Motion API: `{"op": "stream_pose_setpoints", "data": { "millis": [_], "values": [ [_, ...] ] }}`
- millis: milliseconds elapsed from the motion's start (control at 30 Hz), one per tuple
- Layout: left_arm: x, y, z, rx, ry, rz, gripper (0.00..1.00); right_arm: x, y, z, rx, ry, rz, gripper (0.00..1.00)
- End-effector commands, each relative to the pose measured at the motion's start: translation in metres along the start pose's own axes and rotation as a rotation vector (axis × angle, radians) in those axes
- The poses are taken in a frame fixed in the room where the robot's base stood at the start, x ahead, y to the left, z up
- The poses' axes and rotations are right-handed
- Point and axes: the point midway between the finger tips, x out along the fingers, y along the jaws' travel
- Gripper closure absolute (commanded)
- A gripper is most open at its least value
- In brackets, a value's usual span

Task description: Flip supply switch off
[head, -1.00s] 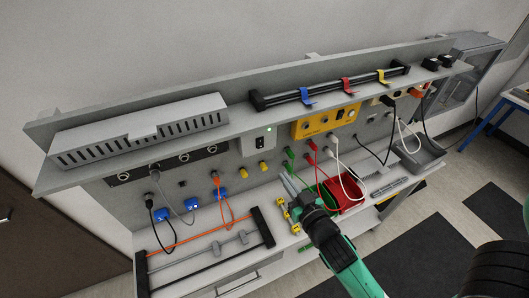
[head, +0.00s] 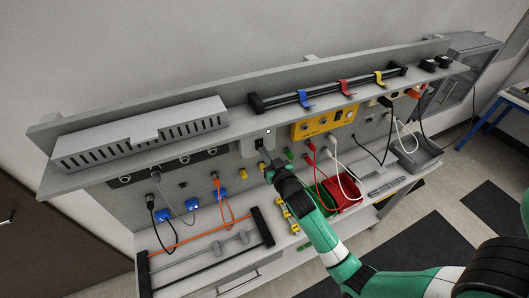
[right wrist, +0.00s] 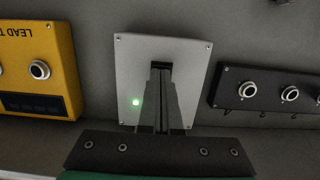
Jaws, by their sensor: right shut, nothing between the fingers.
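The supply switch is on a light grey box (head: 246,146) on the bench's back panel, below the long shelf. In the right wrist view the box (right wrist: 190,55) has a lit green lamp (right wrist: 136,102) and a dark slot at its middle. My right gripper (head: 265,161) is right in front of the box in the head view. In the right wrist view its fingers (right wrist: 160,70) are together and empty, with their tips at the dark slot. The tips cover the switch lever, so its position and any contact cannot be told. My left gripper is not in view.
A yellow box (right wrist: 45,65) and a black panel with knobs (right wrist: 285,92) flank the switch box. Several plugs and cables hang below, with a red bin (head: 345,190) to the right. A long grey vented cover (head: 140,135) sits on the shelf.

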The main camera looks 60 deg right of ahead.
Motion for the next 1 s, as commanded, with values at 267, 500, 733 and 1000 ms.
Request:
{"op": "stream_pose_setpoints", "data": {
  "millis": [267, 500, 733, 1000],
  "values": [
    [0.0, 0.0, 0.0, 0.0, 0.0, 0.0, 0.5, 0.0, 0.0, 0.0, 0.0, 0.0, 0.0, 1.0],
    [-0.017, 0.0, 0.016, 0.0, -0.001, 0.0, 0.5, 0.005, 0.0, 0.004, 0.001, 0.046, 0.0, 1.0],
    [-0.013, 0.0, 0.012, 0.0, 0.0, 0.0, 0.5, 0.004, 0.0, 0.001, 0.001, 0.045, 0.0, 1.0],
    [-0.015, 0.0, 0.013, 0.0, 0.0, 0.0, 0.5, -0.02, -0.005, 0.013, -0.001, 0.037, -0.008, 1.0]
  ]
}}
